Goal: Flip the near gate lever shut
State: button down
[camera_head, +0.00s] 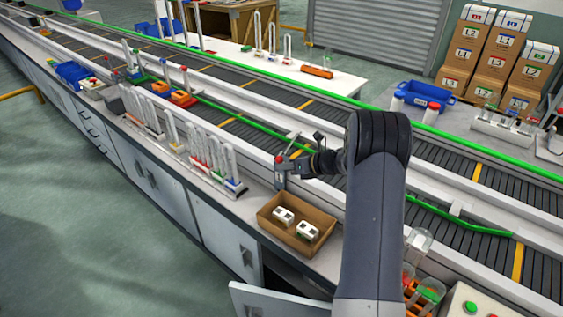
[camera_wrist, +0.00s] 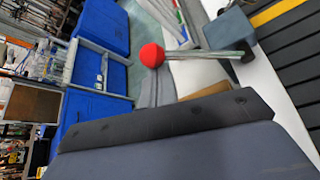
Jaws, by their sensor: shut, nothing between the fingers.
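The near gate lever is a metal rod with a red ball knob (camera_wrist: 152,55); in the wrist view the rod runs right from the knob to a blue-grey block (camera_wrist: 230,34) beside the conveyor. In the head view the red knob (camera_head: 279,159) shows just left of my gripper (camera_head: 294,166), at the near conveyor edge. My gripper is shut and empty, close to the lever; whether it touches is unclear. A dark grey part of my gripper fills the bottom of the wrist view. A green guide rail (camera_head: 240,118) runs along the belt; the gate itself is partly hidden by my arm.
A cardboard box (camera_head: 268,222) with white blocks sits on the bench below the gripper. A rack of tubes (camera_head: 215,165) stands to its left. A control panel with a green button (camera_head: 470,308) and a container of orange and green items (camera_head: 425,292) are at the lower right.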

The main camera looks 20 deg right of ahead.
jog(key=w+d+r+p, duration=0.1)
jog(key=w+d+r, duration=0.2)
jog(key=d, duration=0.1)
jog(key=shift+d+y+p, duration=0.15)
jog(key=shift+y+p, duration=0.15)
jog(key=shift+p, duration=0.05)
jog(key=shift+w+r, duration=0.1)
dwell(0.6)
jog(key=s+d+b, duration=0.3)
jog(key=s+d, duration=0.3)
jog(key=s, duration=0.1)
jog(key=shift+s+r+b, duration=0.15)
jog(key=shift+s+b, duration=0.05)
jog(key=shift+b, duration=0.2)
